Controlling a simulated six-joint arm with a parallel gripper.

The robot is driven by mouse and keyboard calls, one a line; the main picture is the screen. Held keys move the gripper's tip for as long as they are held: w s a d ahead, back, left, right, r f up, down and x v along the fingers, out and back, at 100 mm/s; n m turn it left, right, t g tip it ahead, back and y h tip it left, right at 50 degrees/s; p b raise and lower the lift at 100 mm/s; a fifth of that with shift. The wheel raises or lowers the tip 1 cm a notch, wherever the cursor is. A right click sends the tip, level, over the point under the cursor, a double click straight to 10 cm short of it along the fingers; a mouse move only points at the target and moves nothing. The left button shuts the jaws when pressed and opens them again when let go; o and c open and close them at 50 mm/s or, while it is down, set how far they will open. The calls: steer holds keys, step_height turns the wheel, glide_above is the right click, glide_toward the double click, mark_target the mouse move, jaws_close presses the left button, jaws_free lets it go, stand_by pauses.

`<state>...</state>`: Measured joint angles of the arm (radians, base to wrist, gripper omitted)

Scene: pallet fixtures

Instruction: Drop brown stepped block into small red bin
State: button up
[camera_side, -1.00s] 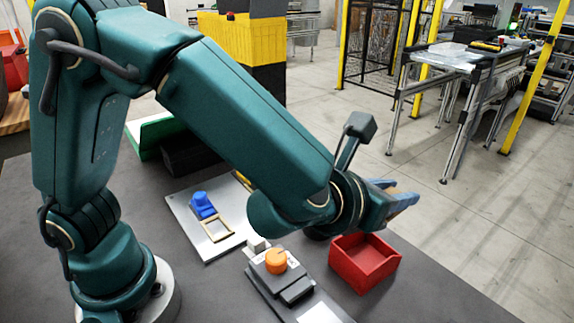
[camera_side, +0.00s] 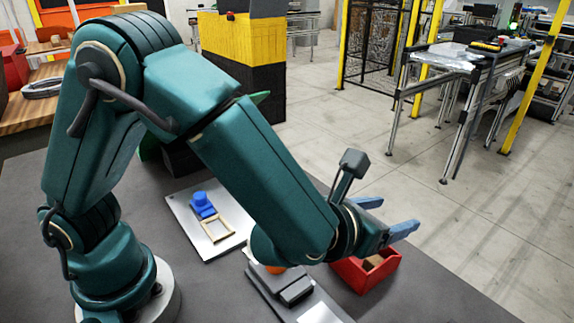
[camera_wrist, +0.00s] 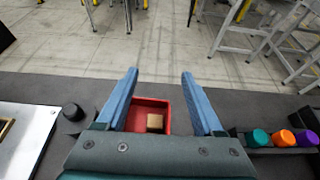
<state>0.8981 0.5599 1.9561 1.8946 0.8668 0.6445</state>
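The small red bin (camera_side: 350,274) stands on the dark table below my gripper. A brown block (camera_side: 373,262) lies inside the bin, and its stepped shape is hard to make out. In the wrist view the brown block (camera_wrist: 155,121) rests within the red bin (camera_wrist: 150,102), seen between my fingers. My gripper (camera_side: 387,216) is open and empty above the bin. Its two blue fingers show spread apart in the wrist view (camera_wrist: 158,85). Part of the bin is hidden by my gripper in both views.
A light plate (camera_side: 190,222) holds a blue piece (camera_side: 202,204) and a tan frame (camera_side: 217,229). A grey fixture (camera_side: 284,288) with an orange piece stands left of the bin. In the wrist view, teal, orange and purple pieces (camera_wrist: 283,138) stand at the right.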

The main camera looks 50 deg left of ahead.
steer(key=shift+v, duration=2.6)
steer(key=w+a+r+n+y, duration=0.25)
steer(key=a+r+n, duration=0.25)
steer(key=a, duration=0.4)
steer(key=s+a+n+g+y, duration=0.45)
steer(key=s+a+n, duration=0.25)
steer(key=a+n, duration=0.45)
steer(key=s+a+f+n+g+h, duration=0.1)
steer(key=s+a+n+g+h, duration=0.15)
steer(key=s+n, duration=0.7)
steer(key=s+d+n+g+h, duration=0.1)
steer(key=d+n+h, duration=0.3)
steer(key=d+n, duration=0.5)
steer(key=shift+f+n, duration=0.45)
steer(key=shift+n, duration=0.05)
